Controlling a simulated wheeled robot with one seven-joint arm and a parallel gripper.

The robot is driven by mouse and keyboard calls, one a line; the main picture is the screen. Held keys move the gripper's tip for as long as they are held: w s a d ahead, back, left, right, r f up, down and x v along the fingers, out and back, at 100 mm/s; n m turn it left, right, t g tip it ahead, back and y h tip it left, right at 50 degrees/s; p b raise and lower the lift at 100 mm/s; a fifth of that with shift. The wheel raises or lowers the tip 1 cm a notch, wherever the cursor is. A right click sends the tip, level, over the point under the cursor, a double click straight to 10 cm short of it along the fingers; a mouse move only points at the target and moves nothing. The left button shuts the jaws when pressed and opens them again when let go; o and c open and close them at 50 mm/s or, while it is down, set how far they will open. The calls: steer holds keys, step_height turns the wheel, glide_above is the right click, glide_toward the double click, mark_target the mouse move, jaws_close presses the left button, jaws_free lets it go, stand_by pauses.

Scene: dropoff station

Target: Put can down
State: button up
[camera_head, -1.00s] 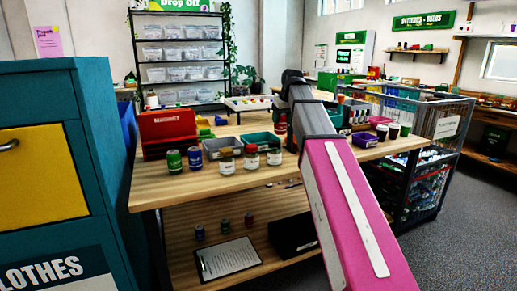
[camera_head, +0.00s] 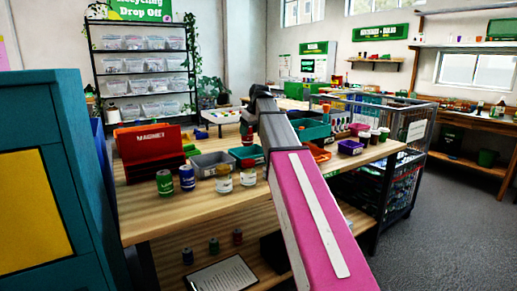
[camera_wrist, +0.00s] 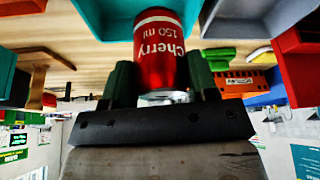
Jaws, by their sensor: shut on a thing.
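A red can (camera_wrist: 160,48) marked "Cherry 150 ml" is between the green fingers of my gripper (camera_wrist: 160,74) in the wrist view. The gripper is shut on it. In the head view my arm hides most of the gripper; a small reddish part of the can (camera_head: 247,134) shows left of the arm, over the wooden table (camera_head: 140,225). I cannot tell whether the can touches anything below. A green tray (camera_head: 246,153) and a grey tray (camera_head: 212,160) are close by it.
A green can (camera_head: 165,183), a blue can (camera_head: 187,178) and two jars (camera_head: 223,180) stand along the table's front edge. A red "Magnet" box (camera_head: 150,141) is at left. A purple tray (camera_head: 350,147) and dark cups are right. A wire cage (camera_head: 410,150) stands beyond.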

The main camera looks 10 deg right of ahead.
steer(key=shift+w+d+f, duration=0.15)
steer(key=shift+d+f, duration=0.9)
steer(key=shift+f, duration=0.25)
steer(key=shift+w+d+f, duration=0.2)
steer(key=shift+d+f, duration=0.8)
steer(key=shift+f, duration=0.35)
steer(key=shift+w+d+f, duration=0.15)
steer(key=shift+d+f, duration=0.9)
steer(key=shift+f, duration=0.25)
steer(key=shift+s+f, duration=0.1)
steer(key=shift+f, duration=0.5)
steer(key=o, duration=0.9)
steer(key=shift+f, duration=0.1)
